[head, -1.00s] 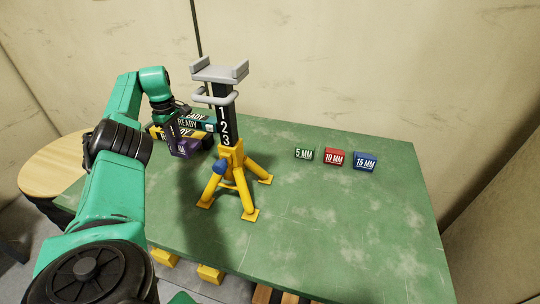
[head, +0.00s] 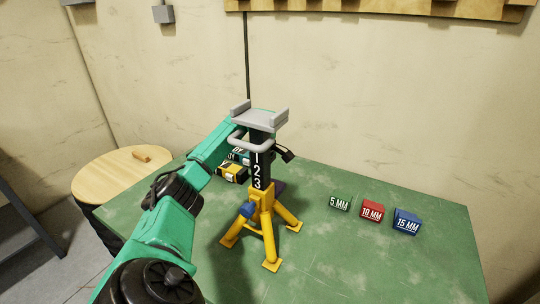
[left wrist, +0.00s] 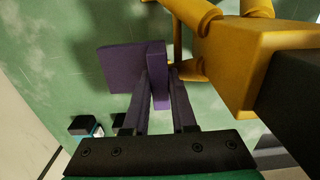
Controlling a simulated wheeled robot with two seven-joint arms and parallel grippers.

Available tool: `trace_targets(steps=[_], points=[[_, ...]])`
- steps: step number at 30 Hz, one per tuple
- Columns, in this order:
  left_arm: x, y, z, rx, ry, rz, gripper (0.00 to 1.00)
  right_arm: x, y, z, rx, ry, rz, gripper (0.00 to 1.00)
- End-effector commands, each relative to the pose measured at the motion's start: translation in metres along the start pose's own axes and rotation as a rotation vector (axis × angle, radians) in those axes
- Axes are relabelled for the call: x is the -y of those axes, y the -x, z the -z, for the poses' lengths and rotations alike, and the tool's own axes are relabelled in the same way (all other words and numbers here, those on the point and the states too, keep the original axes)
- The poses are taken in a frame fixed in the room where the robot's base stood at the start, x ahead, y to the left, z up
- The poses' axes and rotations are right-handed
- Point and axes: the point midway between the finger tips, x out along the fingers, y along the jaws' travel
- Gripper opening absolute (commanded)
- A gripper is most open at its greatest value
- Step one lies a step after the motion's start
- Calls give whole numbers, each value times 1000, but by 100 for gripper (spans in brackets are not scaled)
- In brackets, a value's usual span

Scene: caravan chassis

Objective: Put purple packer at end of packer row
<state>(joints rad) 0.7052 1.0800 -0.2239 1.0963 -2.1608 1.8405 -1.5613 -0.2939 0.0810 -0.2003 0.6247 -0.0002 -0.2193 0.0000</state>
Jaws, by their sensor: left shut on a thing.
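The purple packer (left wrist: 122,68) is between the fingertips of my left gripper (left wrist: 160,82), which is shut on it, over the green table. In the head view a sliver of the purple packer (head: 280,186) shows behind the jack stand, and the stand hides most of my left gripper. The packer row stands on the table to the right: green 5 MM packer (head: 340,203), red 10 MM packer (head: 372,211) and blue 15 MM packer (head: 407,222), with small gaps. My right gripper is not in view.
The yellow jack stand (head: 262,205) with a grey top stands close to my left gripper; its yellow body (left wrist: 235,60) fills the right of the left wrist view. Black-and-yellow boxes (head: 232,172) sit behind my left arm. The table (head: 350,260) is clear around the row.

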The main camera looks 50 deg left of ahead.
Motion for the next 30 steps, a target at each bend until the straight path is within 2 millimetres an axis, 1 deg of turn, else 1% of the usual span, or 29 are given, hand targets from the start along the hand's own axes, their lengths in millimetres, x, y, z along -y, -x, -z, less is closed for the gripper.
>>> trace_targets(steps=[1, 3, 4, 6, 11, 17, 26, 27, 28, 30], points=[[0, 3, -11, 2, -5, 0, 0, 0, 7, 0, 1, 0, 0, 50], [0, 2, -23, 2, -4, 0, 0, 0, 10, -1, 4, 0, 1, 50], [1, -8, -21, 1, 0, 5, 0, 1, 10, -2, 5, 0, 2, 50], [1, -20, -20, 1, 1, 4, 0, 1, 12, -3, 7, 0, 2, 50], [0, -36, -20, 1, 0, 2, 0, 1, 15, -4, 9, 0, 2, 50], [0, -67, -20, 2, 0, 1, 0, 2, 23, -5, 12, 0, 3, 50], [0, -74, -19, -1, -1, -2, 0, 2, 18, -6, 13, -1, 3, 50], [0, -74, -19, -1, -1, -1, 28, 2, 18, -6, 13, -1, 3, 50], [0, -73, -19, -1, -1, -1, 37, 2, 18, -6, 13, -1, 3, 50], [0, -73, -19, -1, -1, -1, 37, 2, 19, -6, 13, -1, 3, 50]])
